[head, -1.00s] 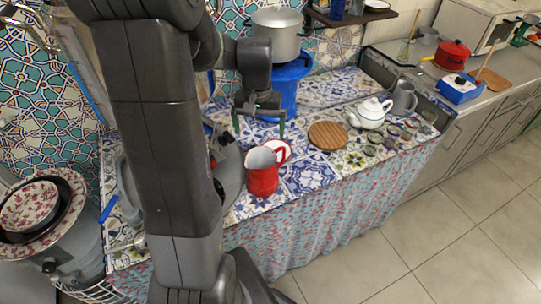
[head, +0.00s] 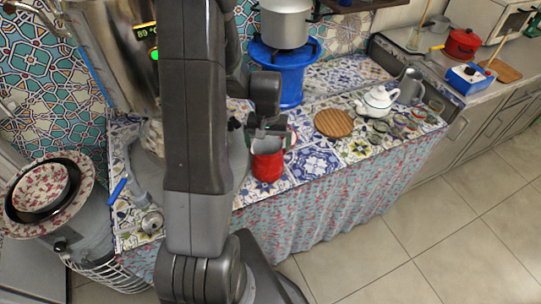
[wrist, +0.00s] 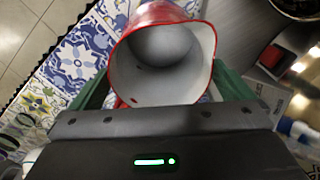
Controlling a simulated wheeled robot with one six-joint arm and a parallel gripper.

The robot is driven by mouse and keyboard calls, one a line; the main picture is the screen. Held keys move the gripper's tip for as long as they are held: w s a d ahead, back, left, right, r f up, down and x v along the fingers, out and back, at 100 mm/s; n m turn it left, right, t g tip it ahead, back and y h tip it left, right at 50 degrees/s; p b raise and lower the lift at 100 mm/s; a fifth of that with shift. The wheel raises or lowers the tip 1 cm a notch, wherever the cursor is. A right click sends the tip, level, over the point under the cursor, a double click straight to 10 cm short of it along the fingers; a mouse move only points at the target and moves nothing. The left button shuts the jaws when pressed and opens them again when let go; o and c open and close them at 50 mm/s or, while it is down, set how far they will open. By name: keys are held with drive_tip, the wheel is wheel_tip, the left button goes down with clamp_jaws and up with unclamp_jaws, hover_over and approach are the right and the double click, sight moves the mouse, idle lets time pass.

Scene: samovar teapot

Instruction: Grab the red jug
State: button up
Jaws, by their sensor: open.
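The red jug (head: 267,166) with a pale inside stands upright on the tiled counter (head: 310,162), near its front edge. In the wrist view the jug (wrist: 127,62) shows its wide mouth toward the camera. My gripper (head: 268,138) is right above and around the top of the jug and hides part of its rim. In the wrist view the green fingers of my gripper (wrist: 165,90) are apart, one on each side of the jug. The jug's lower part and handle are mostly hidden there, and I cannot tell whether a finger touches it.
A round wooden board (head: 334,123) and a white teapot (head: 377,101) stand to the right of the jug. A blue stove (head: 283,70) with a pot (head: 286,24) is behind. A metal samovar (head: 118,55) rises at left, behind my arm.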

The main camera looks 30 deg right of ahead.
drive_tip(key=shift+f, duration=0.9)
drive_tip(key=c, duration=1.3)
drive_tip(key=shift+c, duration=0.9)
drive_tip(key=shift+r, duration=0.2)
